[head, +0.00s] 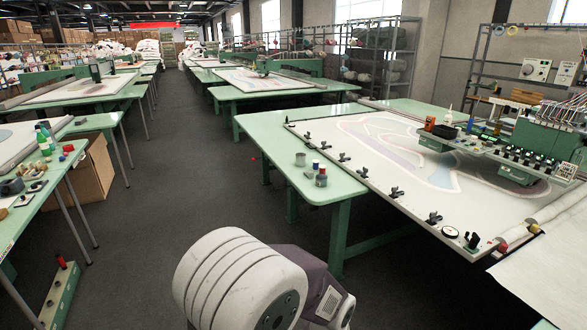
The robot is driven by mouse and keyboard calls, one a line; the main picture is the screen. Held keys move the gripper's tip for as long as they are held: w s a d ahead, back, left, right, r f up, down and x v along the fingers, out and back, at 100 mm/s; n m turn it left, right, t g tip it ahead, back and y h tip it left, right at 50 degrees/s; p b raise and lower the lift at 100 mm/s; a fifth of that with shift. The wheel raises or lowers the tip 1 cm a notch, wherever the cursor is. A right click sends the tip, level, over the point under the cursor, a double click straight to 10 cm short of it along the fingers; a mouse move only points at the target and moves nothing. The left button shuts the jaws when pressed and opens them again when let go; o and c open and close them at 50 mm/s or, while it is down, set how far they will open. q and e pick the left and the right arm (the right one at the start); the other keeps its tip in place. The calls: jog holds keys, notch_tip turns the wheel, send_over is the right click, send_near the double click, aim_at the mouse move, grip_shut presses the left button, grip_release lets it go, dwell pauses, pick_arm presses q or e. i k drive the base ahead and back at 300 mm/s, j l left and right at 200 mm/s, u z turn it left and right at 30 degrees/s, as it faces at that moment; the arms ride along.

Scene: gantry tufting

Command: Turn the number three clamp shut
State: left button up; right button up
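Several small black clamps line the near left edge of the white tufting frame (385,205) on the right-hand green table. They run from a far clamp (307,136) past middle clamps (364,172) (396,191) to a near clamp (433,218). No numbers on them are readable, so I cannot tell which is number three, nor which are open or shut. A white ribbed and purple part of my own body fills the bottom middle. Neither of my grippers is in view.
A green tufting machine (545,145) spans the frame at right.

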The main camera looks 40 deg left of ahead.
aim_at(365, 170)
jog(key=u, duration=0.8)
jog(key=i, duration=0.3)
jog(key=j+u, duration=0.05)
